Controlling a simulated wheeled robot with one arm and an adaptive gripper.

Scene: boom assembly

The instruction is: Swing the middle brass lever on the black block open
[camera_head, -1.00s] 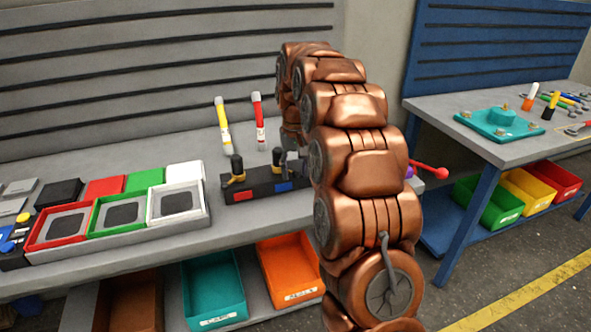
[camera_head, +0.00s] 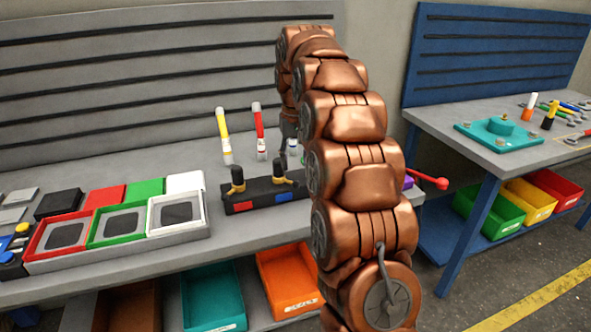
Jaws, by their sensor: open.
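The black block (camera_head: 259,187) lies on the grey bench, with red and blue patches on its front. A brass lever with an upright black grip (camera_head: 237,178) stands at its left end. A second such lever (camera_head: 279,170) stands farther right, probably the middle one. The block's right end is hidden behind my arm, so I cannot tell if another lever is there. My gripper (camera_head: 288,131) shows only as a small dark part left of my arm, above and behind the block. It looks open and apart from the second lever; its fingertips are not clear.
A yellow marker (camera_head: 224,135), a red marker (camera_head: 259,130) and a small capped bottle (camera_head: 292,147) stand behind the block. A tray with red, green and white frames (camera_head: 118,240) is on the left. A red-handled thing (camera_head: 428,179) sticks out right of my arm.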

